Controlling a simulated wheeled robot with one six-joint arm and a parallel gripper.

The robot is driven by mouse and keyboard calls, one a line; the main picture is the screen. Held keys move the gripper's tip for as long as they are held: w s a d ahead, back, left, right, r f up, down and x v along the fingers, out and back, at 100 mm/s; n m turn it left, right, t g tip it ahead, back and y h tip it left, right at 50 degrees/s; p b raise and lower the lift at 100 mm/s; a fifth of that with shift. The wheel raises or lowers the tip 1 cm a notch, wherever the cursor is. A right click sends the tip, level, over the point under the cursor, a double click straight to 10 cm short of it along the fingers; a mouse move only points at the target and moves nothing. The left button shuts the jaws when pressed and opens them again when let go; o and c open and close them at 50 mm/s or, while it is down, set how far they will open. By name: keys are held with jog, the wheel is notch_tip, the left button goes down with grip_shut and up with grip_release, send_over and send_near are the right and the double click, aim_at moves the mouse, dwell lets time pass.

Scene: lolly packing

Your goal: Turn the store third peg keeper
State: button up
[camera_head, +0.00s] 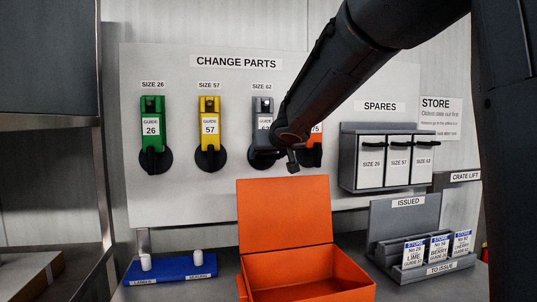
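On the change parts board (190,190), the third peg, under the SIZE 62 label (262,87), carries a grey guide (262,104) with a white label. A small dark fitting shows at its top; I cannot tell whether this is the keeper or how it is turned. My arm's end covers the guide's lower part. My gripper (282,150) is in front of the board, between the third peg and the orange fourth guide (313,153). Its fingers are small and dark, and I cannot tell whether they touch anything.
Green (144,115) and yellow (203,118) guides hang to the left. An open orange box (285,205) stands below. A blue tray (172,268), grey spares bins (371,178) and an issued rack (402,222) with packets are around it. A dark shelf stands at left.

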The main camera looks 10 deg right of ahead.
jog(key=shift+c, duration=0.8)
jog(key=shift+a+f+n+h+b, duration=0.15)
jog(key=shift+n+h+b, duration=0.4)
jog(key=shift+b, duration=0.75)
jog(key=n+b, duration=0.1)
jog(key=b, duration=0.2)
jog(key=n+h+b, duration=0.1)
jog(key=b, duration=0.1)
jog(key=shift+w+a+f+b, duration=0.1)
jog(key=shift+a+f+b, duration=0.1)
jog(key=shift+b, duration=0.2)
jog(key=n+h+b, duration=0.1)
jog(key=b, duration=0.3)
jog(key=n+h+b, duration=0.1)
jog(key=n+b, duration=0.1)
jog(key=b, duration=0.2)
jog(key=shift+a+f+t+b, duration=0.1)
jog(key=shift+a+t+b, duration=0.1)
jog(key=shift+t+b, duration=0.2)
jog(key=shift+n+h+b, duration=0.25)
jog(key=shift+n+b, duration=0.2)
jog(key=shift+b, duration=0.6)
jog(key=o, duration=1.1)
jog(key=shift+c, duration=0.2)
